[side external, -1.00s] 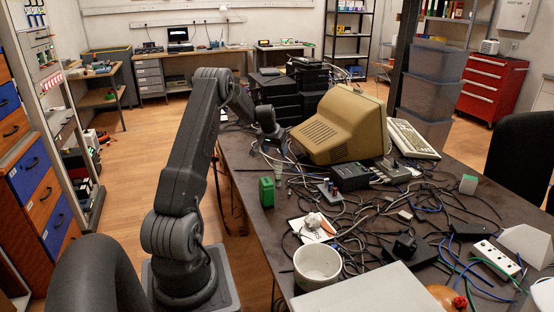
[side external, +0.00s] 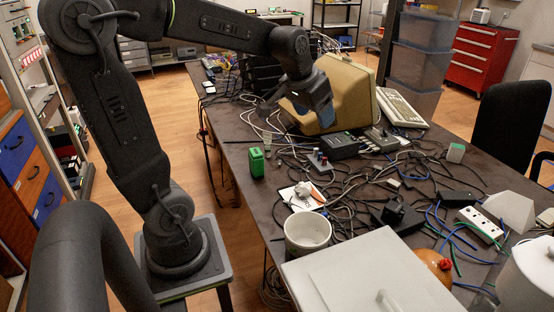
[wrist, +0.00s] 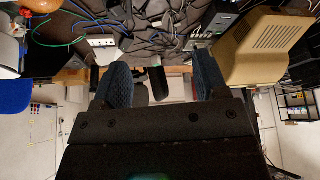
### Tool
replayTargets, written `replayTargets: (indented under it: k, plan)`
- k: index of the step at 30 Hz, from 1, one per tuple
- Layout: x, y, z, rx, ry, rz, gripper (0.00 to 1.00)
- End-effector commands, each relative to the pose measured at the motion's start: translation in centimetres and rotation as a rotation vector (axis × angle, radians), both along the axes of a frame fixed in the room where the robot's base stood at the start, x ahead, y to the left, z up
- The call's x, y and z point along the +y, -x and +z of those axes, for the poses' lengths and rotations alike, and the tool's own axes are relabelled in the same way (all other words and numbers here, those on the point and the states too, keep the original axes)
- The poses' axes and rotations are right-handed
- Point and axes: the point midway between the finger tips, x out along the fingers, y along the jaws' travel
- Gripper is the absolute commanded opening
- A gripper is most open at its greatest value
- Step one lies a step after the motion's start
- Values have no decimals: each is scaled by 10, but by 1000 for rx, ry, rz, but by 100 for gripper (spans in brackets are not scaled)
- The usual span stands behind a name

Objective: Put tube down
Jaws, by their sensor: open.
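My gripper (side external: 296,116) is above the table in front of the beige monitor (side external: 340,88). In the wrist view its two dark blue fingers (wrist: 160,88) are spread apart, with nothing held between them. I cannot make out the tube for certain in either view. A small pale upright piece (side external: 267,148) stands beside a green container (side external: 256,162) on the table, left of and below my gripper; it is too small to identify.
Tangled cables cover much of the dark table. A white mug (side external: 307,235), a pale box (side external: 365,275), a power strip (side external: 481,225) and a keyboard (side external: 402,107) stand on it. A black chair (side external: 511,125) is beyond the far edge.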

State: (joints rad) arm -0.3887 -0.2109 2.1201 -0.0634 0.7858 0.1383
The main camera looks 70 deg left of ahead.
Motion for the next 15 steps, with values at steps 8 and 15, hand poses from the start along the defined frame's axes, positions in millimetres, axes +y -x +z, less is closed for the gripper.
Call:
replayTargets:
  k: [8, 15]
  plan:
    - [-109, 104, -3, -35, -8, -223, 67]
    - [-128, 139, -15, -42, -5, -285, 67]
